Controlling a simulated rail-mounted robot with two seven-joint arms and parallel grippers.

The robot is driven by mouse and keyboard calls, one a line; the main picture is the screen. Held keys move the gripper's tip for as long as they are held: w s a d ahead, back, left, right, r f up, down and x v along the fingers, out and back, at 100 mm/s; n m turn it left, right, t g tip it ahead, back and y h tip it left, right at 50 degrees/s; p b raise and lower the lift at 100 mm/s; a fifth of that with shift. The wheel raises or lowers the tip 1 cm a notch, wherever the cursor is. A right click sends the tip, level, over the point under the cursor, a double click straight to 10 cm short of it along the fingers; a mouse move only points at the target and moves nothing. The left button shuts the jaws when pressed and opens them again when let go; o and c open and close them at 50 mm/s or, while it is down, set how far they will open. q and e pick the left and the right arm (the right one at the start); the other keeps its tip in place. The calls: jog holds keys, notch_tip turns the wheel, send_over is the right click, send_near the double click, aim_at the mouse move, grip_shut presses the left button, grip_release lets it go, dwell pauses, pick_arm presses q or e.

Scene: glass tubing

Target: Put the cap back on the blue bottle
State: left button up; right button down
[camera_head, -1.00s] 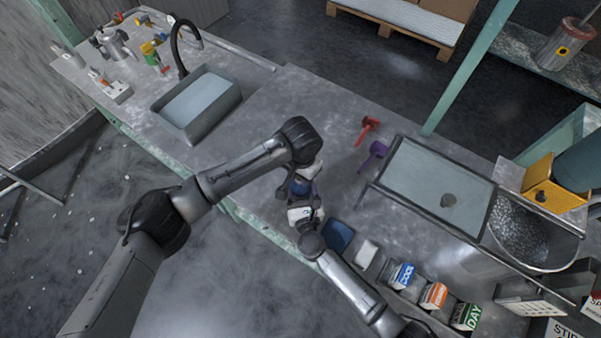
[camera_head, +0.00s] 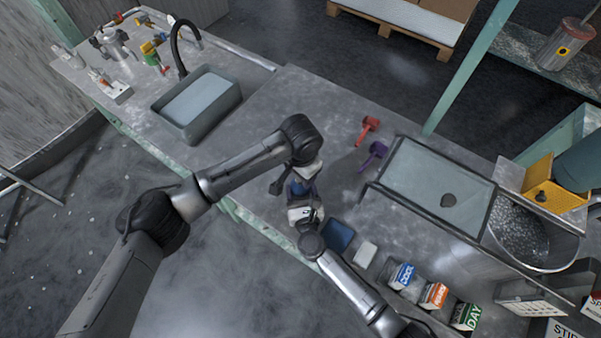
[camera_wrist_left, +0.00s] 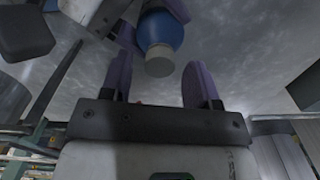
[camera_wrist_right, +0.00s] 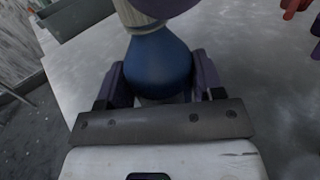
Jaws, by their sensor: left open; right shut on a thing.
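The blue bottle (camera_wrist_right: 158,65) is held in my right gripper (camera_wrist_right: 158,75), whose purple fingers are shut on its sides. In the head view the bottle (camera_head: 300,187) is mostly covered by my two hands. In the left wrist view it also shows as a blue body (camera_wrist_left: 162,30) with a pale cap-like end (camera_wrist_left: 159,61). My left gripper (camera_wrist_left: 158,70) is open, with its purple fingers on either side of this pale end and gaps between. In the right wrist view the pale top (camera_wrist_right: 132,14) is partly hidden by a purple finger. I cannot tell whether the cap is seated.
A blue tray (camera_head: 339,236) and a white block (camera_head: 366,253) lie right of my right gripper. A red tool (camera_head: 369,127) and a purple tool (camera_head: 374,155) lie farther back. A sink (camera_head: 200,105) is at the left. The bench between sink and hands is clear.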

pick_arm(q)
jog(key=shift+r, duration=1.9)
jog(key=shift+r+n, duration=0.9)
jog(key=shift+r, duration=0.85)
jog(key=shift+c, duration=0.2)
jog(key=shift+f, duration=4)
